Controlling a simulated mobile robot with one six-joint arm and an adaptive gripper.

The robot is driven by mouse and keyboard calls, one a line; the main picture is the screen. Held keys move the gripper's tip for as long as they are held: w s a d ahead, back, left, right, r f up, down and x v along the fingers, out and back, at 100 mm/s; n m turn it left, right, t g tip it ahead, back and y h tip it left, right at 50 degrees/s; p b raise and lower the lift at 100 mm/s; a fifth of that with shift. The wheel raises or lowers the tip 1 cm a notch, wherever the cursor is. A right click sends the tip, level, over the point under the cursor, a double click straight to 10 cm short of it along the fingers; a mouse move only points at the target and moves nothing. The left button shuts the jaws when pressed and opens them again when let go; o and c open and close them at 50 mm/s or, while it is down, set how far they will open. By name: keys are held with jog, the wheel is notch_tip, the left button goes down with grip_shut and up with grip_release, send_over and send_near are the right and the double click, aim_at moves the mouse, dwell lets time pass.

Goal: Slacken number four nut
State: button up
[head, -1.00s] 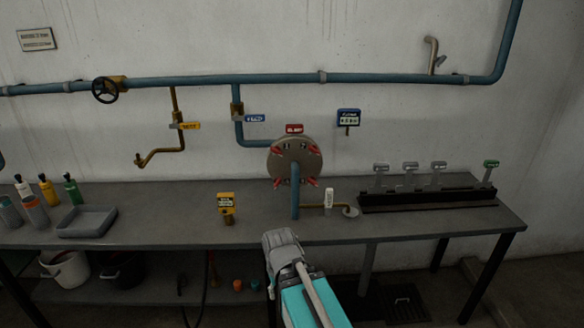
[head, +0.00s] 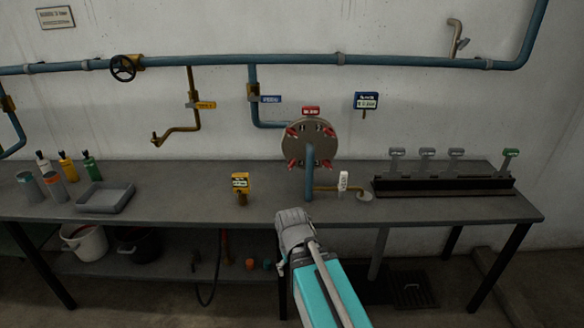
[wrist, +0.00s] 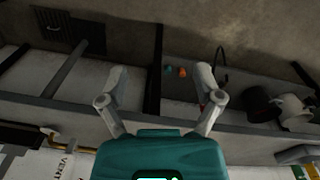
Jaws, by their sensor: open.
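The round grey-brown flange cover (head: 309,146) stands above the back of the bench on a blue pipe. Red nuts sit around its face: upper left (head: 291,132), upper right (head: 329,132), lower left (head: 293,163) and lower right (head: 327,164). Their numbers are too small to read, so I cannot tell which is number four. My gripper (head: 291,222) is at the bench's front edge, below and in front of the cover, apart from it. In the wrist view my gripper (wrist: 160,82) has its fingers spread with nothing between them.
A yellow tagged device (head: 240,186), a white-tagged brass branch (head: 343,182) and a black rack with tagged posts (head: 445,187) stand on the bench (head: 190,205). A grey tray (head: 105,197) and bottles are at left. Buckets (head: 84,242) sit below.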

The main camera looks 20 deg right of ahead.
jog(key=w+d+h, duration=0.1)
jog(key=w, duration=0.2)
jog(key=w+d+t+h+b, duration=0.1)
jog(key=w, duration=0.2)
jog(key=w+d+t+h+b, duration=0.1)
jog(key=w+d, duration=0.1)
jog(key=w, duration=0.1)
jog(key=shift+f, duration=0.3)
jog(key=n+t+h+b, duration=0.5)
jog(key=t+h, duration=0.1)
jog(key=t, duration=0.5)
send_near(291, 166)
jog(key=shift+v, duration=1.25)
jog(key=shift+w+r, duration=0.1)
jog(key=shift+w, duration=0.05)
jog(key=b+x, duration=0.1)
jog(key=x, duration=0.5)
jog(key=b+x, duration=0.1)
jog(key=x, duration=0.6)
jog(key=shift+w+d+f, duration=0.2)
jog(key=shift+f, duration=0.05)
jog(key=c, duration=1)
